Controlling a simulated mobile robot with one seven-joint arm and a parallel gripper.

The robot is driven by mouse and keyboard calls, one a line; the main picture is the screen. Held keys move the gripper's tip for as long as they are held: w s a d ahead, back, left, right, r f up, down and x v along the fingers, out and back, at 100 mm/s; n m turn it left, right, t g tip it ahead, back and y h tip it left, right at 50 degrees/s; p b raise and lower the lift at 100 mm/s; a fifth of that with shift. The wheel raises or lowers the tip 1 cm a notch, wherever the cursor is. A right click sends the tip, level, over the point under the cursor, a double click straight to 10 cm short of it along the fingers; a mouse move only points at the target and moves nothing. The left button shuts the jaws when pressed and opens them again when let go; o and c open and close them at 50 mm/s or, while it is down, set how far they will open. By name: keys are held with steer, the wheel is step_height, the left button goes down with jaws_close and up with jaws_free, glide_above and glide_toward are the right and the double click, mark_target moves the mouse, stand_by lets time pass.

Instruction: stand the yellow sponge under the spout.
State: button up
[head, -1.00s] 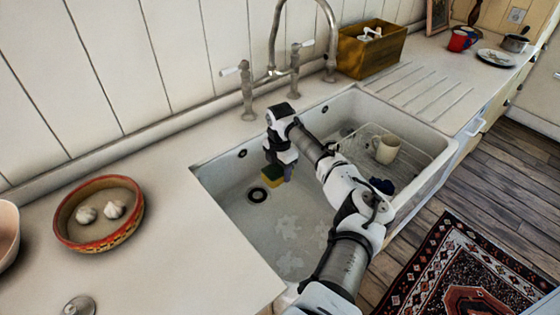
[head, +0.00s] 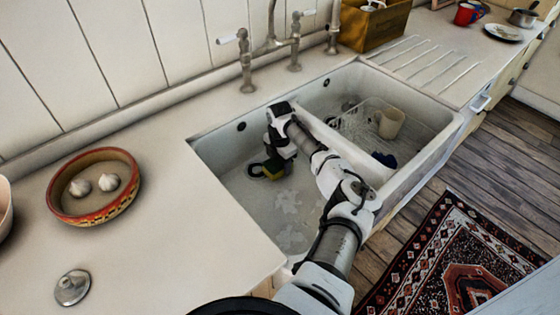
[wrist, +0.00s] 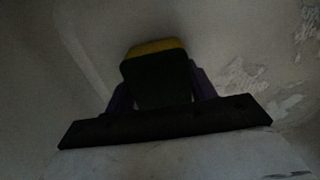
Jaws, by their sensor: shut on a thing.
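The yellow sponge, with a dark green side (head: 272,173), is between the fingers of my gripper (head: 277,166), low in the left basin of the white sink (head: 230,180). In the wrist view, the sponge (wrist: 156,75) shows its dark face and a yellow top edge, with purple fingers closed on both sides. In the head view it overlaps the right side of the dark drain (head: 256,169). I cannot tell whether it touches the basin floor. The tap (head: 270,44) stands behind the basin; its spout is cut off by the top of the picture.
The basin divider (head: 325,130) lies right of my gripper. The right basin holds a wire rack with a cream mug (head: 390,122). A bowl with garlic (head: 95,207) and a metal lid (head: 72,287) sit on the left counter. A wooden box (head: 378,25) stands behind.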

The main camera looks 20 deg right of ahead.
steer(key=o, duration=1)
steer(key=shift+o, duration=0.2)
